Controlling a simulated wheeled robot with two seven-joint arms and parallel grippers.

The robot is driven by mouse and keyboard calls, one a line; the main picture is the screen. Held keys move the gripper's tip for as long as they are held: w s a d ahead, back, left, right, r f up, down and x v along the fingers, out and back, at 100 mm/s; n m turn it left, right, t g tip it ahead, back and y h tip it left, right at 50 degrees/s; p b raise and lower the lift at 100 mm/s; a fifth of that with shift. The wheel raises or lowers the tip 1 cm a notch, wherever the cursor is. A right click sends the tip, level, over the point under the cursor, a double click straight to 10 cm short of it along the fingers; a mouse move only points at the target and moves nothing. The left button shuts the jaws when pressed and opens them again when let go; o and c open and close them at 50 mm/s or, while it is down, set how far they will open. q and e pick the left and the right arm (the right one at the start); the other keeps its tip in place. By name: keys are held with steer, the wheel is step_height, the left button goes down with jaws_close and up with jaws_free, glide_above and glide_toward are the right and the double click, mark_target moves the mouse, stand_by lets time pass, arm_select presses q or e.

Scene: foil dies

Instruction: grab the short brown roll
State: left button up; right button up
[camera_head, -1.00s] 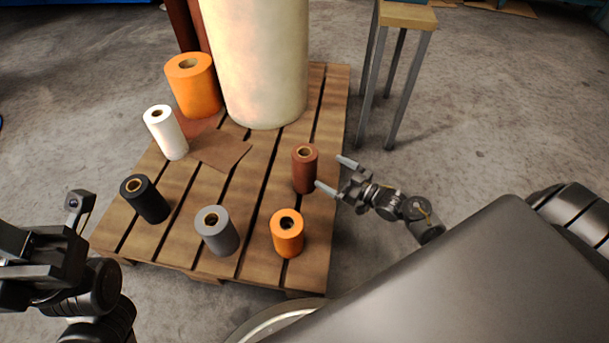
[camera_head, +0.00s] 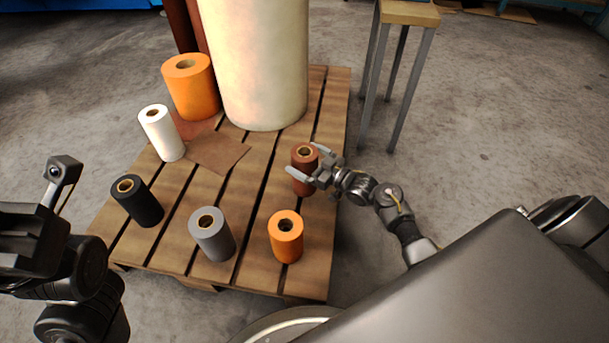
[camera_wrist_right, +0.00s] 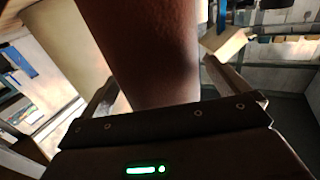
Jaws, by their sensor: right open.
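The short brown roll (camera_head: 300,186) stands upright on the right side of the wooden pallet. My right gripper (camera_head: 304,158) is open, with its two fingers on either side of the roll. In the right wrist view the brown roll (camera_wrist_right: 155,50) fills the space between the fingers, close to the palm; I cannot tell whether the fingers touch it. My left gripper (camera_head: 60,185) is at the left edge of the head view, away from the rolls, and its jaw state is unclear.
On the pallet (camera_head: 165,262) stand an orange roll (camera_head: 286,246), a grey roll (camera_head: 214,243), a black roll (camera_head: 143,207), a white roll (camera_head: 163,138), a larger orange roll (camera_head: 190,95) and a big cream roll (camera_head: 258,70). A stool (camera_head: 408,14) stands to the right.

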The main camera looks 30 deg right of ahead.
steer(key=shift+w+a, duration=0.15)
steer(key=shift+w, duration=0.15)
steer(key=shift+r, duration=0.1)
steer(key=shift+c, duration=0.3)
steer(key=c, duration=1.7)
